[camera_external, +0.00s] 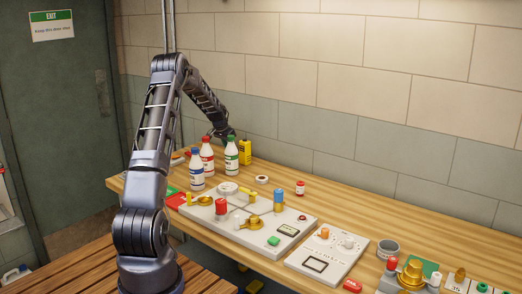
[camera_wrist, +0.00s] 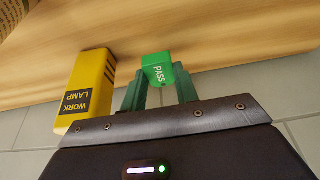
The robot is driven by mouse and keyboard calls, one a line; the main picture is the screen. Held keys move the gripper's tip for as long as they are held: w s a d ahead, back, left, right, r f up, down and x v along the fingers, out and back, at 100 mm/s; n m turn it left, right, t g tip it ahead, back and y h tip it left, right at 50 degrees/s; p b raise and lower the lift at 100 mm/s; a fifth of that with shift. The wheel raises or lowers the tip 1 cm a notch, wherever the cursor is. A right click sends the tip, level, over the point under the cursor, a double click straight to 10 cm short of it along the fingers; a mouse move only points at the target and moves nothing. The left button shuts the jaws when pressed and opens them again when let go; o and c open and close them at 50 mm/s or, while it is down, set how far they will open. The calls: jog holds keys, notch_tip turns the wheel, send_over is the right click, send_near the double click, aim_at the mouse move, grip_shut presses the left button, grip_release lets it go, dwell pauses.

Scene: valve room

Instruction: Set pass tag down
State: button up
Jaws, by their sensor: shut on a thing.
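The pass tag (camera_wrist: 158,69) is a small green block with the word PASS in white. In the wrist view it sits between the two green fingers of my gripper (camera_wrist: 159,84), which is shut on it. The tag is close to the wooden bench top (camera_wrist: 210,35); I cannot tell whether it touches. In the external view my gripper (camera_external: 223,132) is at the back of the bench near the wall, behind the bottles. The tag cannot be made out there.
A yellow work lamp (camera_wrist: 88,85) stands close beside the tag; it also shows in the external view (camera_external: 245,152). Bottles with red (camera_external: 207,156), green (camera_external: 231,158) and blue (camera_external: 197,172) caps stand in front. Bench right of the lamp (camera_external: 275,172) is mostly clear.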

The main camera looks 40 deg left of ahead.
jog(key=shift+f, duration=2.2)
jog(key=shift+f, duration=0.15)
jog(key=o, duration=1)
jog(key=shift+c, duration=0.2)
